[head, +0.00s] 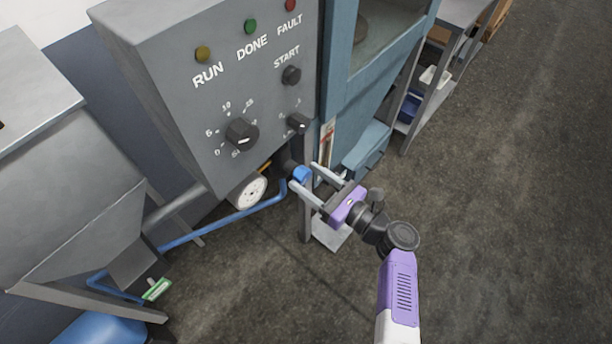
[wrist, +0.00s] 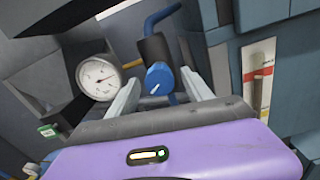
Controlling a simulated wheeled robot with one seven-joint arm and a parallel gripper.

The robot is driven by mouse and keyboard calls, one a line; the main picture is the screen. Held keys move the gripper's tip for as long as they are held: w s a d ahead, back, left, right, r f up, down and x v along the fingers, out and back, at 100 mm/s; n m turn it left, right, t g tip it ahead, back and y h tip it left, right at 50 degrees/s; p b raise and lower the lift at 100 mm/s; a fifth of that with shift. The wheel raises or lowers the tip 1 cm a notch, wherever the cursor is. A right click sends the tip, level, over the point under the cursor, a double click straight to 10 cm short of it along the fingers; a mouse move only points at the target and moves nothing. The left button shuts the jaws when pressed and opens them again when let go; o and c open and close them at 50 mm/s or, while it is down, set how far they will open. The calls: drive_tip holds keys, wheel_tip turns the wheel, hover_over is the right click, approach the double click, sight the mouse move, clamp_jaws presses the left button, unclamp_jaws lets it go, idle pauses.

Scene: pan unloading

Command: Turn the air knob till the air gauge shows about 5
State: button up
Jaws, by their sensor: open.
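The blue air knob (wrist: 159,79) has a white pointer line and sits on a dark regulator body. In the head view the knob (head: 301,174) is between the fingertips of my gripper (head: 304,176). In the wrist view my gripper (wrist: 160,85) is open, with one finger on each side of the knob; I cannot tell whether either touches it. The round white air gauge (wrist: 99,77) is left of the knob. Its needle shows, but the numbers are too small to read. The gauge (head: 248,191) also hangs below the control panel in the head view.
The grey control panel (head: 185,85) above has a timer dial (head: 242,134), a smaller knob (head: 298,123) and a start button (head: 291,75). A blue pipe (head: 225,222) runs left from the regulator. A blue cabinet (head: 345,100) stands close on the right. The floor at right is clear.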

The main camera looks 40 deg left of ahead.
drive_tip(key=d, duration=0.6)
drive_tip(key=shift+s+d, duration=0.25)
drive_tip(key=shift+s, duration=0.05)
drive_tip(key=shift+w, duration=0.1)
